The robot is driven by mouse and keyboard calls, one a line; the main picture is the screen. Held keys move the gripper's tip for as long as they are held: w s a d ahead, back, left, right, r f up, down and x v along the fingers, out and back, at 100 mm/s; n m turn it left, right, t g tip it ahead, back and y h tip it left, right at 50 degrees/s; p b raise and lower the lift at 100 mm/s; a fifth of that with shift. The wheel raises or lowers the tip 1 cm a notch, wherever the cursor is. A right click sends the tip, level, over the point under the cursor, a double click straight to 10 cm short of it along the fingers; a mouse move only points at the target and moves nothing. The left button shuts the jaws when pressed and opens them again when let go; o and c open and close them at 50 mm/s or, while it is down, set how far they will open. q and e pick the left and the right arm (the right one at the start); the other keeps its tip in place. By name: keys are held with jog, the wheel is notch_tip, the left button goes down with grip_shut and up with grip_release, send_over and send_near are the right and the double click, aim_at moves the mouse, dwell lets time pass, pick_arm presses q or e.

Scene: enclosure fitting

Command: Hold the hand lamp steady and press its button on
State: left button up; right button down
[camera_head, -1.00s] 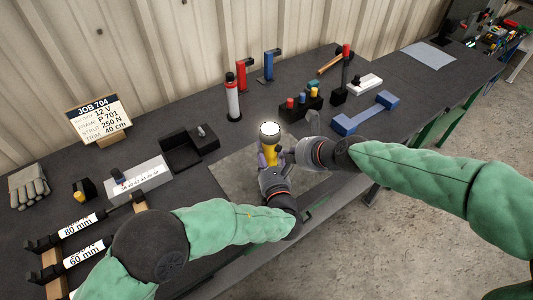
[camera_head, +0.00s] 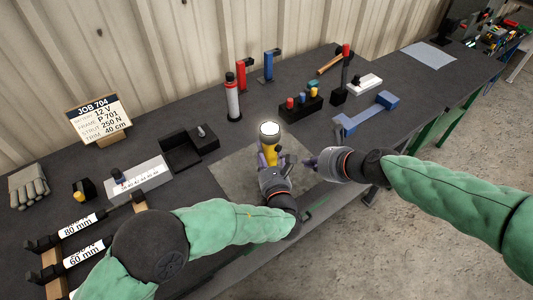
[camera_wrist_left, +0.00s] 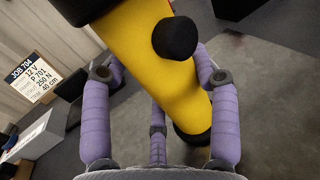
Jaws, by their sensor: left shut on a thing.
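The hand lamp (camera_head: 269,142) is yellow with a black end and a bright white lens facing up. It stands upright, or nearly so, over the grey mat (camera_head: 235,172). My left gripper (camera_head: 268,164) is shut on its body. In the left wrist view the yellow lamp body (camera_wrist_left: 150,60) lies between the purple fingers, and its round black button (camera_wrist_left: 175,38) shows on the near side. The lens is out of that view. My right gripper (camera_head: 312,162) is to the right of the lamp, apart from it. Its fingers are too small to judge.
A block with coloured buttons (camera_head: 300,104) and a blue bracket (camera_head: 366,114) lie behind and to the right. A black tray (camera_head: 188,150) and a grey scale block (camera_head: 138,178) are at the left. A red-capped canister (camera_head: 233,98) stands behind.

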pick_arm(q)
jog(key=o, duration=1.4)
jog(key=shift+o, duration=0.2)
jog(key=v, duration=1.2)
